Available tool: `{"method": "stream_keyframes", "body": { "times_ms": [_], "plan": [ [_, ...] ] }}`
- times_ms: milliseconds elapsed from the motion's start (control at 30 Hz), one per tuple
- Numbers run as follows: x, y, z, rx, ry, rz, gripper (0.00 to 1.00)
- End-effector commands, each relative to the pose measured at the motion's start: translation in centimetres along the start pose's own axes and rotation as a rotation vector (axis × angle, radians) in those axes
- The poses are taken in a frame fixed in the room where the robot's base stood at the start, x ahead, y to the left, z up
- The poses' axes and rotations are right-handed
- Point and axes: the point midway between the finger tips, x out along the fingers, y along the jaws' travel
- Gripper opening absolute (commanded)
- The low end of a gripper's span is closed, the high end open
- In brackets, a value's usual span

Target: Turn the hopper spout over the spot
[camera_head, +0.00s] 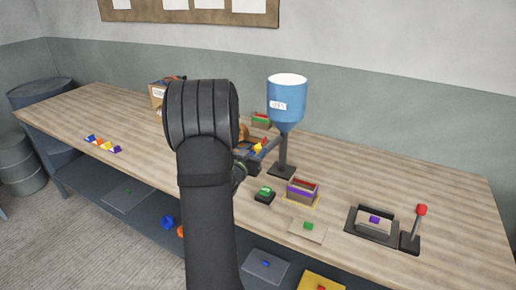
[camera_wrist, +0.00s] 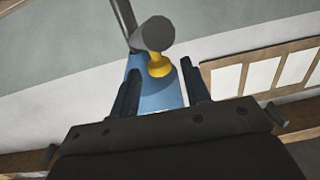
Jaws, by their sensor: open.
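The blue hopper (camera_head: 287,110) with a white open top and a label stands on a grey post. A grey pipe-like spout (camera_head: 266,148) slants from its lower end down to the left, partly hidden by my arm. In the wrist view, the grey spout end (camera_wrist: 156,33) and a yellow knob (camera_wrist: 159,65) show in front of the blue hopper body (camera_wrist: 154,96). My gripper (camera_wrist: 160,68) is open, with the knob between its fingertips in the picture; I cannot tell if they touch it. A small open bin (camera_head: 303,190) stands on a yellow-edged spot (camera_head: 316,202) right of the spout.
A black block with a green button (camera_head: 265,195) is left of the bin. A plate with a green piece (camera_head: 308,228), a black fixture (camera_head: 370,225) and a red-knobbed lever (camera_head: 415,225) stand to the right. Coloured pieces (camera_head: 103,144) lie left.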

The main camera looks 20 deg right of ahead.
Motion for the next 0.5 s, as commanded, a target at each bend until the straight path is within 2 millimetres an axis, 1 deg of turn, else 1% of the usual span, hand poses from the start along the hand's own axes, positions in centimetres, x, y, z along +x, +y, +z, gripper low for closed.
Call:
{"method": "stream_keyframes", "body": {
  "times_ms": [33,100,200,300,500],
  "plan": [
    [0.8,0.1,0.1,0.000,0.000,0.002,0.43],
    [1.6,0.0,0.0,0.001,0.000,0.001,0.43],
    [2.5,0.0,0.0,0.001,0.001,0.001,0.43],
    [2.8,0.0,0.0,0.000,0.000,0.001,0.43],
    [2.9,0.0,0.0,0.000,0.000,0.000,0.43]
  ]
}}
